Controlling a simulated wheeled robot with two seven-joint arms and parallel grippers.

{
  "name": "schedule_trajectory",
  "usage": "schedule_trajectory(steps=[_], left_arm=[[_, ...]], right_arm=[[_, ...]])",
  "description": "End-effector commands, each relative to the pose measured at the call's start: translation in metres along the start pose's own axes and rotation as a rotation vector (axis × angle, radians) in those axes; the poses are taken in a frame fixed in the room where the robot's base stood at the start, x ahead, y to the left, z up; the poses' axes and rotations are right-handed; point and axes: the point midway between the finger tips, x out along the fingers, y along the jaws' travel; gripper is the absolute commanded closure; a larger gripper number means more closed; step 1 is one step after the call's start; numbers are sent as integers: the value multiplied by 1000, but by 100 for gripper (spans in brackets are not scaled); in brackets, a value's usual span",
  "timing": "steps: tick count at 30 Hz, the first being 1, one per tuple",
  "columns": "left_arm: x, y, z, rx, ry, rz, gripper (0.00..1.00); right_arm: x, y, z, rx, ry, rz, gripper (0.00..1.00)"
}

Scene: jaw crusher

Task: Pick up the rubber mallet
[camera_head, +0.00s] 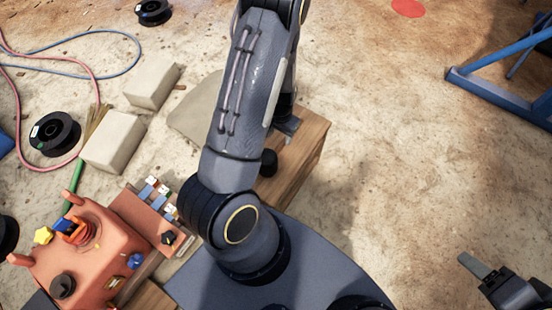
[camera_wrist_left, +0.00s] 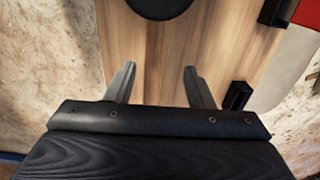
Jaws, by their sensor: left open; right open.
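A black round thing (camera_head: 269,163), perhaps the rubber mallet's head, is on the wooden top (camera_head: 311,137); no handle shows. In the left wrist view a black round shape (camera_wrist_left: 160,6) is cut off by the top edge, over the wood (camera_wrist_left: 165,60). My left gripper (camera_wrist_left: 158,82) is open, with nothing between its fingers, and points at the wood short of that black shape. In the head view my left arm hides most of this gripper. My right gripper (camera_head: 478,268) is open and empty at the lower right, far from the wooden top.
An orange machine (camera_head: 115,255) with knobs stands at the lower left. Pale blocks (camera_head: 112,140), a black spool (camera_head: 55,134) and hoses lie at the left. A blue frame (camera_head: 500,95) is at the right. The floor between is clear. Small black blocks (camera_wrist_left: 237,96) edge the wood.

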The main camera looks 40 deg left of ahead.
Motion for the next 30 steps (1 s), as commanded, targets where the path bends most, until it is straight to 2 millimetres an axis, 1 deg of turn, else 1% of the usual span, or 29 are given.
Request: schedule_trajectory(steps=[1, 5, 7, 13, 16, 21, 22, 23, 30], left_arm=[[8, 0, 1, -1, -2, 1, 52], [18, 2, 1, 0, -2, 2, 52], [26, 4, 2, 1, -3, 2, 52], [57, 8, 4, -2, -3, 2, 52], [62, 8, 3, 0, 0, 2, 52], [61, 8, 3, 0, 0, 2, 52], [61, 8, 3, 0, 0, 2, 53], [61, 8, 3, 0, 0, 2, 57], [61, 8, 3, 0, 0, 2, 88]], right_arm=[[3, 2, 2, 0, 0, 0, 40], [6, 3, 3, 0, 0, 0, 40], [9, 4, 5, 0, 0, 0, 40], [19, 9, 10, 0, 0, 0, 40], [20, 9, 10, 0, 0, 0, 40], [19, 9, 10, 0, 0, 0, 40], [19, 9, 10, 0, 0, 0, 40], [19, 9, 10, 0, 0, 0, 40], [19, 9, 10, 0, 0, 0, 40]])
